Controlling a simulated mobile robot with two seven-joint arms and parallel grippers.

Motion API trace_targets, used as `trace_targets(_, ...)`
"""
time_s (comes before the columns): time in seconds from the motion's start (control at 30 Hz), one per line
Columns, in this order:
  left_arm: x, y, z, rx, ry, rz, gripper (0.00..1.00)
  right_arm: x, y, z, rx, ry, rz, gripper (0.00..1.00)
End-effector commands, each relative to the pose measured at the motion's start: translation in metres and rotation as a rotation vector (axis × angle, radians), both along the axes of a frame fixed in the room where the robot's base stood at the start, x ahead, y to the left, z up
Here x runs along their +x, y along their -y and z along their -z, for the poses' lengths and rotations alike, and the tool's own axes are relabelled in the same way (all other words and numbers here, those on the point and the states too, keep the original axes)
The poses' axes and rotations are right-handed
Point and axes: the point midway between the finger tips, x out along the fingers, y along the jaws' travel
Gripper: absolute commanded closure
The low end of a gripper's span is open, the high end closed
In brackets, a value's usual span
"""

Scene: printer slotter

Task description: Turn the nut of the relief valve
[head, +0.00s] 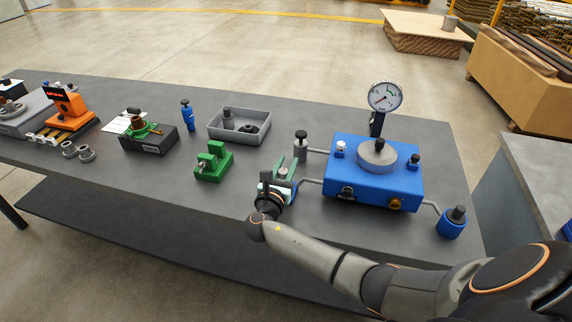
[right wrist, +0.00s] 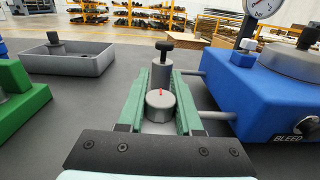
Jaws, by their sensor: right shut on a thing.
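My right gripper (head: 282,178) reaches over the table's front part, just left of the blue pressure unit (head: 350,194). In the right wrist view its two green fingers (right wrist: 160,85) stand on either side of a short round grey nut (right wrist: 160,104) with a red mark on top, and are shut on it. A pipe (right wrist: 212,115) runs from the blue unit toward this nut. My left gripper is not in view.
A dial gauge (head: 385,97) rises behind the blue unit. A green fixture (head: 213,161) and a grey tray (head: 262,131) lie left of the gripper. A blue capped container (head: 453,223) stands at the front right. Bare tabletop (head: 205,205) lies at front left.

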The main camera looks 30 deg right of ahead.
Motion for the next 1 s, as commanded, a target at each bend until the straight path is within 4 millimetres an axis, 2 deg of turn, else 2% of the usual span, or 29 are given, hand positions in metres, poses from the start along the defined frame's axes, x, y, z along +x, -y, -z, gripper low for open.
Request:
trace_targets(0.33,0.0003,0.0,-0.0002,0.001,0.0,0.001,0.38,0.0003,0.0005,-0.001,-0.001,0.002,0.003,1.0)
trace_targets(0.37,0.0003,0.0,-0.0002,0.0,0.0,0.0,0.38,0.0003,0.0005,-0.0011,-0.001,0.002,0.003,0.65)
trace_targets(0.6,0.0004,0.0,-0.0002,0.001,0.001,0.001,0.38,0.0003,0.0005,-0.0009,-0.001,0.002,0.002,0.38)
trace_targets(0.87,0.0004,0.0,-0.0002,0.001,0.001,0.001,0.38,-0.0001,0.0,-0.0004,0.0,0.001,0.002,0.36)
trace_targets(1.0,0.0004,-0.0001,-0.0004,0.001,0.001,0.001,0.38,-0.0062,-0.008,0.0003,0.001,0.001,0.0,0.36)
